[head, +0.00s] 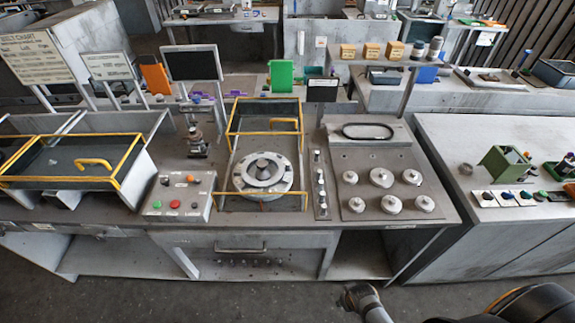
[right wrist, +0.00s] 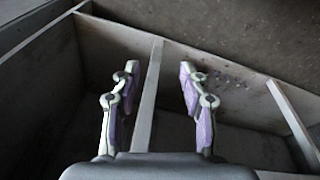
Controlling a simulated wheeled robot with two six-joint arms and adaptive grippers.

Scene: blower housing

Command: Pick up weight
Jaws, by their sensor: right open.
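Several round silver-grey weights with small knobs sit in two rows on a grey plate (head: 375,158) at the right of the middle bench. The back row has a left weight (head: 350,177), a middle weight (head: 381,178) and a right weight (head: 412,177). The front row has a left weight (head: 357,204), a middle weight (head: 394,204) and a right weight (head: 424,203). My right gripper (right wrist: 158,75) is open and empty in the right wrist view, over the bench's lower compartments. No weight shows there. My left gripper is not in view.
A round flanged housing (head: 262,172) sits between yellow rails left of the weights. A button box (head: 179,196) stands further left, and a narrow knob strip (head: 320,185) lies beside the plate. A grey divider (right wrist: 146,100) runs below my right gripper.

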